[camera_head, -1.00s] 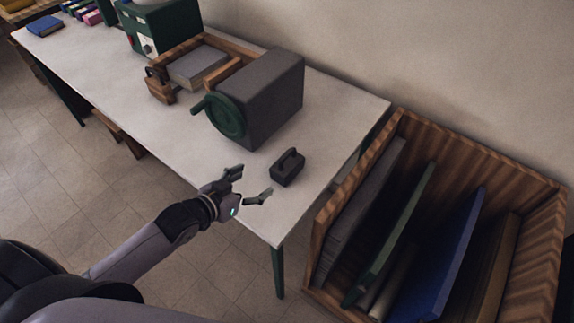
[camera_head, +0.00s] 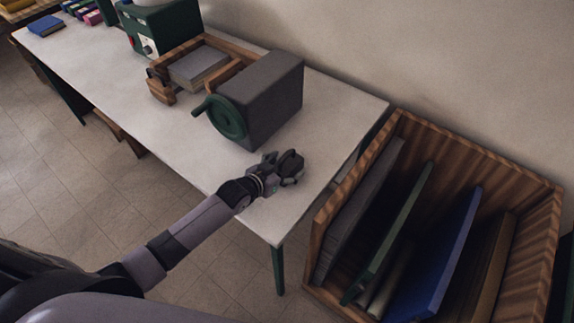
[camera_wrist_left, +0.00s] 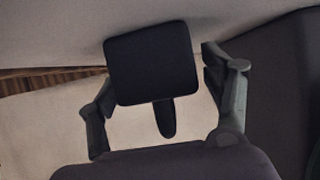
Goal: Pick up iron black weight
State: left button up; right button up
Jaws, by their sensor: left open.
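The black iron weight (camera_head: 291,162) is a small dark block with a handle. It stands on the white table near its right end, partly hidden by my left gripper (camera_head: 280,170). In the left wrist view the weight (camera_wrist_left: 152,64) shows as a dark square block with its handle below, between the two fingers of my left gripper (camera_wrist_left: 162,95). My right gripper is not in view.
A dark grey box machine with a green wheel (camera_head: 262,98) stands just behind the weight. A wooden tray (camera_head: 161,87) with a grey block is further left. A wooden crate (camera_head: 318,218) holding upright boards stands at the right. The table's front left is clear.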

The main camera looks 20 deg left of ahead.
pick_arm(q)
jog(key=shift+w+d+f, duration=0.15)
jog(key=shift+w+f, duration=0.15)
jog(key=shift+w, duration=0.25)
jog(key=shift+c, duration=0.3)
grip_shut()
dwell(0.3)
jog(key=shift+w+r, duration=0.15)
jog(key=shift+r, duration=0.15)
